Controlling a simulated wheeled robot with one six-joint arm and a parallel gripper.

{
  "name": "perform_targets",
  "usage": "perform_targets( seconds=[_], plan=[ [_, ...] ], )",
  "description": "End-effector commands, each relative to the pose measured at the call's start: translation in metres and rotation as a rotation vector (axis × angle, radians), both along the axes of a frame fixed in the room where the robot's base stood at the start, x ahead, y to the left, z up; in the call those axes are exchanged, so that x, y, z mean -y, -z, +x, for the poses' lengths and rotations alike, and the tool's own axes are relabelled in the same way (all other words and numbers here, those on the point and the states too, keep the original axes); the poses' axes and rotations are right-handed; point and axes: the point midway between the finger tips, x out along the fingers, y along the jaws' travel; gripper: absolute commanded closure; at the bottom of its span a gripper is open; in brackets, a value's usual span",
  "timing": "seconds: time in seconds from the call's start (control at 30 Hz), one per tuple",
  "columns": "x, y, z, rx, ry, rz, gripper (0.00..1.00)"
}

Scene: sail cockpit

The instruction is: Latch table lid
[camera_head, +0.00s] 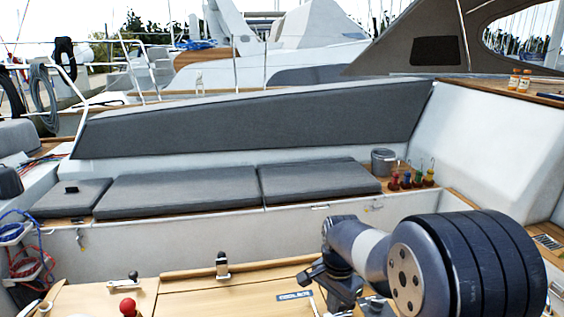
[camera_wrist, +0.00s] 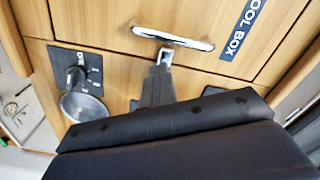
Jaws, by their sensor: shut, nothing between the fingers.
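The wooden table lid (camera_head: 190,301) runs along the bottom of the head view, with a dark upright latch (camera_head: 222,266) at its back edge. In the wrist view, wooden panels (camera_wrist: 110,20) carry a "COOL BOX" label (camera_wrist: 243,27) and a bright metal handle (camera_wrist: 172,39). My arm hides part of the lid in the head view.
A red knob (camera_head: 128,306) stands at the front left. The cushioned bench (camera_head: 180,190) lies behind, with several coloured bottle-like items (camera_head: 406,180) and a grey pot (camera_head: 383,162).

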Motion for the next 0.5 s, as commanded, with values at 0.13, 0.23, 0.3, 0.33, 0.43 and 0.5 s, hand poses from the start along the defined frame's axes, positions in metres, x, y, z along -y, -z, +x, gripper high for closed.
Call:
perform_targets(
  seconds=[0.13, 0.23, 0.3, 0.33, 0.43, 0.5],
  plan=[
    [-0.004, 0.000, -0.002, -0.001, 0.000, -0.001, 1.00],
    [-0.006, -0.001, -0.003, -0.001, 0.001, 0.000, 1.00],
    [-0.006, -0.004, -0.003, -0.001, 0.001, 0.000, 1.00],
    [-0.006, -0.006, -0.003, -0.001, 0.001, 0.000, 1.00],
    [-0.006, -0.017, -0.003, -0.001, 0.001, 0.000, 1.00],
    [-0.006, -0.027, -0.003, -0.003, 0.001, 0.000, 1.00]
  ],
)
